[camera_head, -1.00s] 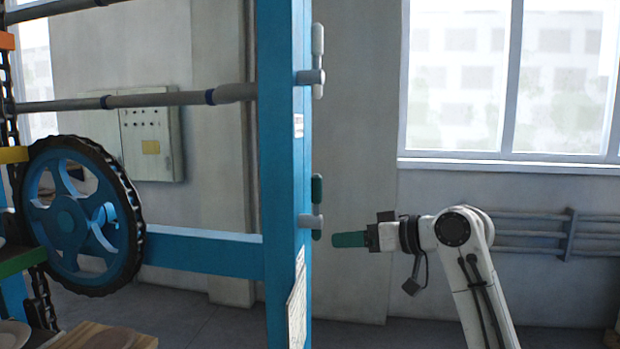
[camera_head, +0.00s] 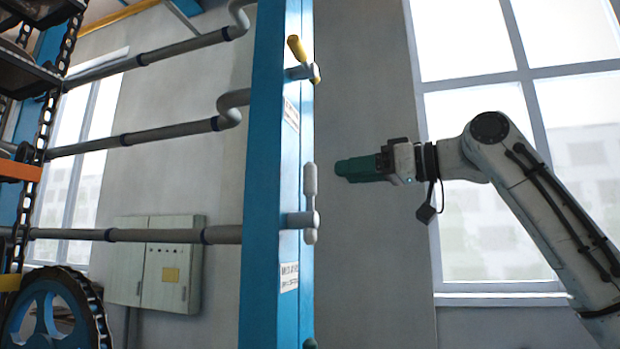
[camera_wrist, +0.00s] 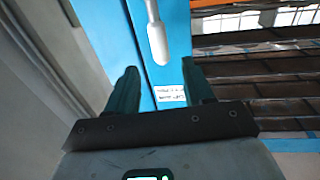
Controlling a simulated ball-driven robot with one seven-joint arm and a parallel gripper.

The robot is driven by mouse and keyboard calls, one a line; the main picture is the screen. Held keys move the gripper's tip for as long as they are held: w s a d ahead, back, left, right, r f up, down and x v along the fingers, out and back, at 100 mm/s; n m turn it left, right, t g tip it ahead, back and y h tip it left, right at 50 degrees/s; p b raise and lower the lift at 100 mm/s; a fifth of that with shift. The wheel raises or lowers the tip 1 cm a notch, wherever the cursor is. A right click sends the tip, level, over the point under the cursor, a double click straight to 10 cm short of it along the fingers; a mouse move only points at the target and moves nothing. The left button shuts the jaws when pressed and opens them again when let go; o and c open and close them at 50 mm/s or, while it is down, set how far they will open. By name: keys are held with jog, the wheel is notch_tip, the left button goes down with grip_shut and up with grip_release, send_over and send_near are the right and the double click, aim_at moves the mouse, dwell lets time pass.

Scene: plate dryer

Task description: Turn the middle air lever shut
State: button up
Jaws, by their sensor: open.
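The middle lever (camera_head: 311,185) has a pale grey handle standing upright along the right side of the blue post (camera_head: 268,180). Its pivot joins the end of a grey pipe (camera_head: 170,235). My gripper (camera_head: 340,168) is to the right of this lever, level with its upper end, with a gap between. In the wrist view the open green fingers (camera_wrist: 161,85) are empty.
A yellow-handled lever (camera_head: 298,50) sits higher on the post, tilted. A sliver of a green lever (camera_head: 309,343) shows at the bottom edge. A white label (camera_wrist: 170,96) is on the post. A wall cabinet (camera_head: 157,265) stands behind.

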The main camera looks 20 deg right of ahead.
aim_at(309, 192)
jog(key=p+x, duration=0.2)
jog(key=x, duration=0.7)
jog(key=shift+w+a, duration=0.15)
jog(key=shift+c, duration=0.4)
grip_shut()
